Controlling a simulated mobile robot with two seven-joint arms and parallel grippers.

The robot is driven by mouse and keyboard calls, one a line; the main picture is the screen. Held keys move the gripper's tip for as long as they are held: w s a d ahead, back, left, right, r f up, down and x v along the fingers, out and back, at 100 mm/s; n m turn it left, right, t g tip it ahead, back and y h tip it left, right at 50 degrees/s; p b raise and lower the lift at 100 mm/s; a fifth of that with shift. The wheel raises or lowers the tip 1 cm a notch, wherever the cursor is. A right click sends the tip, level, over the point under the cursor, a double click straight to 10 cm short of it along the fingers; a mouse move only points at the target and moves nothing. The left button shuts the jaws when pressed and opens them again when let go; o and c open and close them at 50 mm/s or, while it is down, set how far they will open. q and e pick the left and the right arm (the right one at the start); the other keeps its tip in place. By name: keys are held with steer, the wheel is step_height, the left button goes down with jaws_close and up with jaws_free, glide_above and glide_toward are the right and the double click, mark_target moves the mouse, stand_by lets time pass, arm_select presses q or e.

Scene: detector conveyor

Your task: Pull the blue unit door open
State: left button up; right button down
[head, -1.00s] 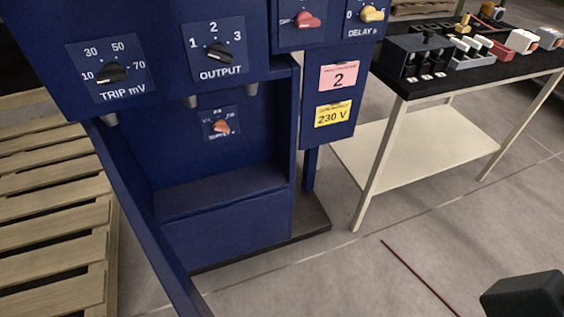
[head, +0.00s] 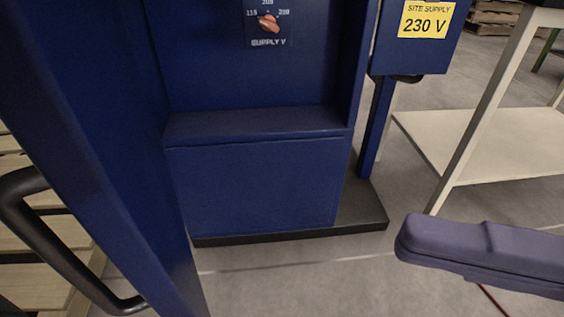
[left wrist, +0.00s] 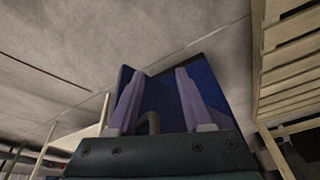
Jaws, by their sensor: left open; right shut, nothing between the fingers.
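The blue unit door (head: 85,130) stands swung out from the blue unit (head: 255,185) at the left of the head view, with the lower compartment exposed. Its black bar handle (head: 75,255) is on the door's left side. My left gripper (left wrist: 160,71) is open in the left wrist view, with blue panels (left wrist: 205,85) beyond its fingers. A dark curved piece, apparently the handle (left wrist: 152,122), shows between the finger bases; contact cannot be told. The left gripper is outside the head view. My right gripper (head: 420,243) is shut and empty, right of the unit.
An orange supply knob (head: 268,23) is on the compartment's back wall. A yellow 230 V label (head: 426,19) is on the side box. A pale table (head: 480,140) stands at right, wooden pallets (head: 20,235) at left. Grey floor lies open in front.

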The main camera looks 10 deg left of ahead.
glide_toward(143, 205)
steer(key=w+a, duration=0.3)
steer(key=s+a, duration=0.2)
steer(key=a, duration=0.1)
steer(key=shift+f, duration=0.15)
steer(key=shift+s, duration=0.1)
stand_by(0.3)
